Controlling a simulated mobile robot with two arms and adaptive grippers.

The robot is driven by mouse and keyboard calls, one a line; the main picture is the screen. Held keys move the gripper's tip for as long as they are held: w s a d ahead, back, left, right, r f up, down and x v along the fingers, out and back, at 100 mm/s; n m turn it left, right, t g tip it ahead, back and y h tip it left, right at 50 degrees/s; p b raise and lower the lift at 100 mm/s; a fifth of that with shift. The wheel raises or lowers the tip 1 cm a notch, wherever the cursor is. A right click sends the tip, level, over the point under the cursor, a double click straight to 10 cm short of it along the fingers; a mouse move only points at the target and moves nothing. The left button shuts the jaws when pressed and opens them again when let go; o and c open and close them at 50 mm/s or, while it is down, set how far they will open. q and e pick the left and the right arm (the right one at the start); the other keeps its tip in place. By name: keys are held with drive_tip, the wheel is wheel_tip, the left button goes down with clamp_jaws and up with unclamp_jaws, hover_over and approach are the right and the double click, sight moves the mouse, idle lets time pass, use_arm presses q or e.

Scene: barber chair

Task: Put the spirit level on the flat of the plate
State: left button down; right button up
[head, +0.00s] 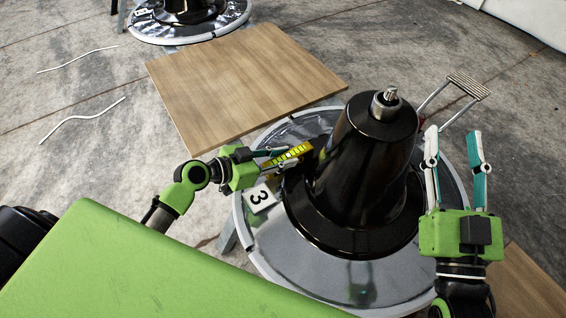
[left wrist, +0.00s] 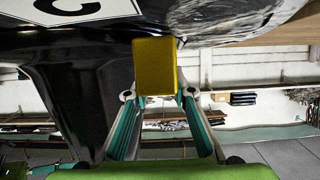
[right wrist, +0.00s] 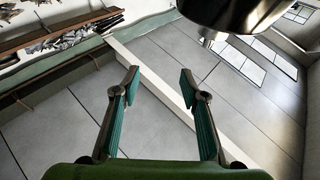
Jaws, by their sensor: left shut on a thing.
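The spirit level (head: 288,155) is a short yellow bar held in my left gripper (head: 268,160), at the left side of the black cone. It also shows in the left wrist view, as a yellow block (left wrist: 154,66) between the fingers. My right gripper (head: 456,148) is open and empty to the right of the cone.
The black cone (head: 365,150) with a metal spindle on top rises from the plate's middle. A wooden board (head: 240,85) lies behind it to the left, and a footrest (head: 468,86) stands at the back right. Another round base (head: 190,25) is at the top left.

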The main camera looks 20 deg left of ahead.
use_arm(q)
drive_tip(key=shift+f+b, duration=0.3)
drive_tip(key=shift+f, duration=0.65)
use_arm(e)
drive_tip(key=r, duration=0.1)
drive_tip(key=s+r+t, duration=0.1)
drive_tip(key=s+r+t+y, duration=0.1)
drive_tip(key=r, duration=0.1)
drive_tip(key=shift+r, duration=0.1)
use_arm(q)
drive_tip(key=shift+f, duration=0.1)
use_arm(e)
drive_tip(key=shift+s+r+t, duration=0.2)
drive_tip(key=shift+r+t, duration=0.1)
drive_tip(key=shift+t, duration=0.1)
use_arm(q)
drive_tip(key=c, duration=1.7)
unclamp_jaws()
use_arm(e)
drive_tip(key=shift+s+r, duration=0.1)
drive_tip(key=shift+r, duration=0.05)
